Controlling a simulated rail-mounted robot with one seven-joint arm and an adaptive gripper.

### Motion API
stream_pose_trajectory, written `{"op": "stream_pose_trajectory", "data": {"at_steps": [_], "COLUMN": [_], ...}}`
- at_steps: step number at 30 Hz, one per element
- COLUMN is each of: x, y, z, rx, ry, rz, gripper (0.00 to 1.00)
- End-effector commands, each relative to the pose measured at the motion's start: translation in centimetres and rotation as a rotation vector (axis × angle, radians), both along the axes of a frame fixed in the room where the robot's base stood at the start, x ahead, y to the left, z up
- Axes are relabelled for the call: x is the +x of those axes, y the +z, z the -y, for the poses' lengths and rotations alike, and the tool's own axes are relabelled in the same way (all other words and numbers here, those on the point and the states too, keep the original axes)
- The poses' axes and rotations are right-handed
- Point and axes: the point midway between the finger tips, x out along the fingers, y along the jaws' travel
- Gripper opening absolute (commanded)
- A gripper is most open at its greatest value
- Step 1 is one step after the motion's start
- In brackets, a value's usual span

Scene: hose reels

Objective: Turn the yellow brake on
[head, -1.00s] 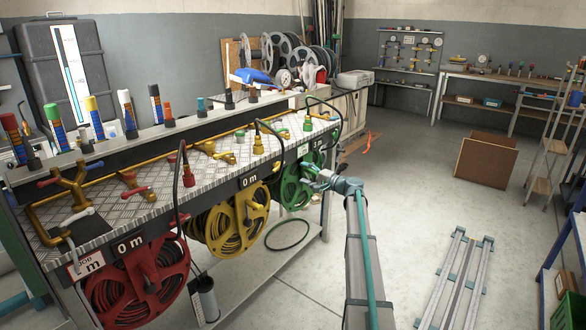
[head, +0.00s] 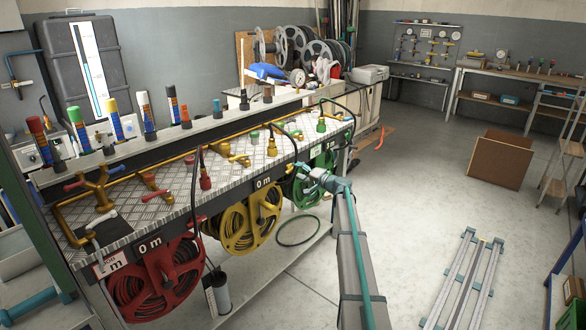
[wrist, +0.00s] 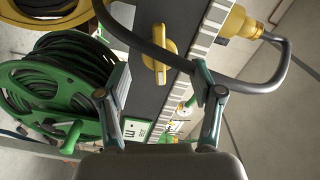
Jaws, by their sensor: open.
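A yellow knob with a raised bar, which looks like the yellow brake (wrist: 160,55), sits on the dark front panel in the wrist view, ahead of my gripper (wrist: 160,95) and between the lines of its two fingers. The fingers are apart and nothing is between them. The yellow reel (head: 238,222) hangs under the bench in the head view; its edge shows at the top left of the wrist view (wrist: 45,22). In the head view my gripper (head: 308,172) is in front of the bench, near the green reel. I cannot make out the brake there.
A dark hose (wrist: 180,62) loops across the wrist view close to the fingers, ending at a yellow fitting (wrist: 238,22). The green reel (wrist: 50,85) with its crank is at the left. The red reel (head: 158,280) hangs farther left.

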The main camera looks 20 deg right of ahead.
Motion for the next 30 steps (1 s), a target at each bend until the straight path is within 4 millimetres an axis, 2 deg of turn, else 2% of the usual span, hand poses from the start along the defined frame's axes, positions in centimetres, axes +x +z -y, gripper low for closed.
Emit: {"op": "stream_pose_trajectory", "data": {"at_steps": [3, 7, 19, 30], "x": [1.7, 2.8, 3.2, 3.2], "y": [0.1, 0.0, 0.0, 0.0], "z": [-0.7, -1.3, -1.6, -1.6], "rx": [0.001, 0.001, 0.001, 0.001], "ry": [0.001, 0.000, 0.000, 0.000], "rz": [-0.001, 0.000, 0.000, 0.000], "gripper": [0.66, 0.66, 0.66, 0.08]}}
